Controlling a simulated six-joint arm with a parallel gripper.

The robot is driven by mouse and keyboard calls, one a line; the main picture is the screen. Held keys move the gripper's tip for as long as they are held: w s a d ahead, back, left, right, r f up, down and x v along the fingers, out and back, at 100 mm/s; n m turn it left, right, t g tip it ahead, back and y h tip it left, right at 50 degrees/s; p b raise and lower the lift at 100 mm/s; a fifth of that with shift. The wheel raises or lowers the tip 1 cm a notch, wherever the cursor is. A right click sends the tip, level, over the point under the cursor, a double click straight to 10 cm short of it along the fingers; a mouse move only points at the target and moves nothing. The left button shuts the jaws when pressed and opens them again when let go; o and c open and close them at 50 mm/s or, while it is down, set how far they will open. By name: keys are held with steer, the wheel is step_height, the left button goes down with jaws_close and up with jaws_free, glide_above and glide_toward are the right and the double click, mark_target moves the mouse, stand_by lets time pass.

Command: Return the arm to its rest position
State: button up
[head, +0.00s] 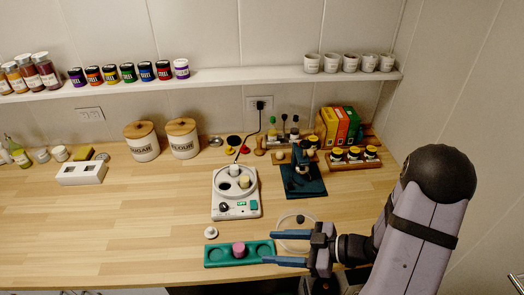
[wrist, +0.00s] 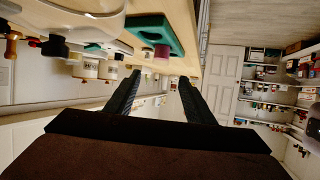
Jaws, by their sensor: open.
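My gripper (head: 270,248) is at the front right of the wooden counter (head: 130,225), its two blue fingers pointing left. The fingers are spread apart with nothing between them. They lie by the right end of the teal tray (head: 214,256), which holds a pink cylinder (head: 239,249) in its middle; I cannot tell whether they touch it. In the wrist view the dark fingers (wrist: 159,77) are also apart and empty. The teal tray (wrist: 178,36) and pink cylinder (wrist: 162,52) show above them there.
A white device (head: 228,205) with a pale yellow cylinder stands behind the tray, with a small white lid (head: 210,232) in front. A round pale dish (head: 292,243) lies beside my gripper. A dark blue stand (head: 302,178) is farther back. The counter's left front is clear.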

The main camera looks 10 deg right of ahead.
steer(key=w+d+r+m+h+p, duration=0.1)
steer(key=d+m+h, duration=0.1)
steer(key=w+d+r+m+t+h+p, duration=0.1)
steer(key=d+m+h+p, duration=0.1)
steer(key=d, duration=0.1)
steer(key=w+d+r+m+h+p, duration=0.1)
steer(key=w+d+m, duration=0.1)
steer(key=shift+d+m+t+h+p, duration=0.35)
steer(key=shift+m+t+h, duration=0.05)
steer(key=d+h, duration=0.1)
steer(key=w+d+m+h+b, duration=0.1)
steer(key=w+d+f+h, duration=0.1)
steer(key=d, duration=0.1)
steer(key=shift+w, duration=0.2)
steer(key=s+d+m+g+h+b, duration=0.3)
steer(key=s+m+h, duration=0.1)
steer(key=s+h, duration=0.2)
steer(key=s+a+m+g+y, duration=0.1)
steer(key=s+a+g, duration=0.3)
steer(key=s+a, duration=0.4)
steer(key=shift+s+a+f+m+y+b, duration=0.15)
steer(key=shift+s+a+m+y+b, duration=0.25)
steer(key=shift+s+y, duration=0.55)
